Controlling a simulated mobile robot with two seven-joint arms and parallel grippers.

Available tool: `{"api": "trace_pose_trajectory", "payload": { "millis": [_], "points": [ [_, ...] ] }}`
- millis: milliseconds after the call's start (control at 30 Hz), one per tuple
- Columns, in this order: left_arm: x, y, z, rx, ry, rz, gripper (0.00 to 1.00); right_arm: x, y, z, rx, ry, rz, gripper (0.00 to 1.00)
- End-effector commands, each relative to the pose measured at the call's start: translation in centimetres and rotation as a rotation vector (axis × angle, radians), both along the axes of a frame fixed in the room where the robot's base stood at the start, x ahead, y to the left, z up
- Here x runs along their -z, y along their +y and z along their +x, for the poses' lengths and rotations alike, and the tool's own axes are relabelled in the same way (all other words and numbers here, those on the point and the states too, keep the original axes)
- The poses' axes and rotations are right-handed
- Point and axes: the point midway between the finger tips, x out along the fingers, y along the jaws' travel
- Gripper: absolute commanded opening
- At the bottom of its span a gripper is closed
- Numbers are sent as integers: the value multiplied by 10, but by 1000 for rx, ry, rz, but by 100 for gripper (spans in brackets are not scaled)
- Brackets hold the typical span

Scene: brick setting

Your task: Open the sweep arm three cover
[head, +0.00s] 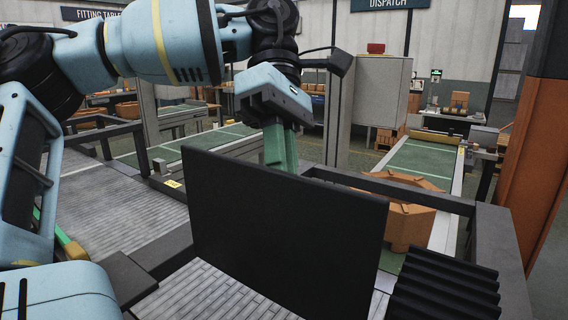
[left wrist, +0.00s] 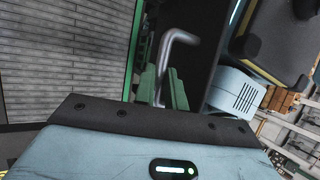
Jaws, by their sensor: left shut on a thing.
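A large dark flat panel, the cover (head: 290,215), stands tilted up in the middle of the head view. My left gripper (head: 281,150) comes over from the left, with its green fingers pointing down at the panel's far side. The panel's top edge hides the fingertips. In the left wrist view a bent silver handle (left wrist: 176,40) runs down to the green fingers (left wrist: 162,88), beside the dark panel. The left gripper is shut on this handle. My right gripper is not in view.
Grey slatted conveyor surface (head: 115,215) lies left of the panel. A black ribbed piece (head: 445,290) is at the lower right. An orange many-sided object (head: 405,215) sits beyond the dark frame rail (head: 485,225). A grey cabinet (head: 367,110) and an orange post (head: 540,150) stand behind.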

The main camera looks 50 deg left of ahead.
Motion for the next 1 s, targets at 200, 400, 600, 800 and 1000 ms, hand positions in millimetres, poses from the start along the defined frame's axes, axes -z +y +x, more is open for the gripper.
{"api": "trace_pose_trajectory", "payload": {
  "millis": [200,400,600,800,1000],
  "points": [
    [4,0,-1,3,11,6,34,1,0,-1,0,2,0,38],
    [2,0,-1,2,5,3,34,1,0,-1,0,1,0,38],
    [-4,3,2,0,2,3,34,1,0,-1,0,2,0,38],
    [-25,15,11,-2,3,3,34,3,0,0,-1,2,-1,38],
    [-47,28,19,0,5,5,34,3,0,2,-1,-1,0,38]
  ]
}}
